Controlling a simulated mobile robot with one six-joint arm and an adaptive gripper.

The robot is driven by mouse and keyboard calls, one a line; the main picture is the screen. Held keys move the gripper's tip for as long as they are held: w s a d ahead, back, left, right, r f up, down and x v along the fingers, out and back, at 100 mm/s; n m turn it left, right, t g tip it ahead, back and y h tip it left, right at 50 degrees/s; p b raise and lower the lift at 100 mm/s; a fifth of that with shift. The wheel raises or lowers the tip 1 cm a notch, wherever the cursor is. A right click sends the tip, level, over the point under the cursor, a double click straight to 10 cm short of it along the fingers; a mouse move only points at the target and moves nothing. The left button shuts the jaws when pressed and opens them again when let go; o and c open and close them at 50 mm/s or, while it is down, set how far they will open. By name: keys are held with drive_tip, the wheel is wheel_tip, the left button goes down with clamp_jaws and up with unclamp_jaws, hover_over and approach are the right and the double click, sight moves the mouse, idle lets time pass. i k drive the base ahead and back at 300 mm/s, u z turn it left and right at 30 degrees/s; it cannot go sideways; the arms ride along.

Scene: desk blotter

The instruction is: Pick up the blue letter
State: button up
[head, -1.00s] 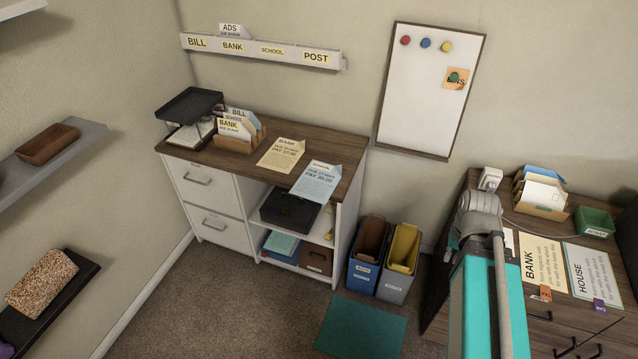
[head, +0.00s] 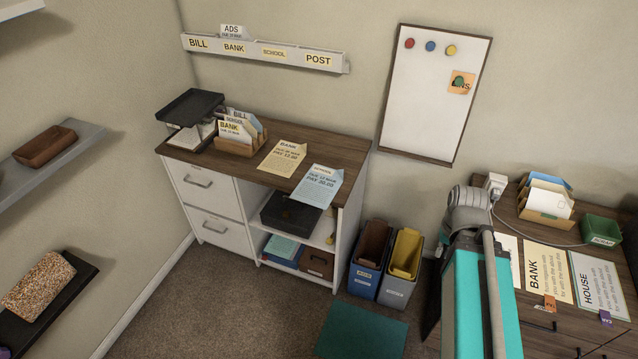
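A pale blue letter (head: 318,186) headed SCHOOL lies at the right front of the wooden cabinet top (head: 345,158). Its lower end juts past the front edge, over the open shelf. A cream letter headed BANK (head: 282,158) lies to its left, apart from it. Another blue paper (head: 551,180) stands in the letter holder on the right-hand desk. My arm shows at the lower right, in front of that desk. My gripper is out of sight, and nothing is seen touching the blue SCHOOL letter.
A letter sorter (head: 238,147) and black trays (head: 190,108) fill the cabinet's left side. A black box (head: 291,212) sits on the shelf below the letter. Bins (head: 401,266) stand right of the cabinet. Carpet in front is open, with a teal mat (head: 362,330).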

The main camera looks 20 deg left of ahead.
sight(318, 187)
drive_tip(key=i, duration=0.85)
drive_tip(key=z, duration=0.05)
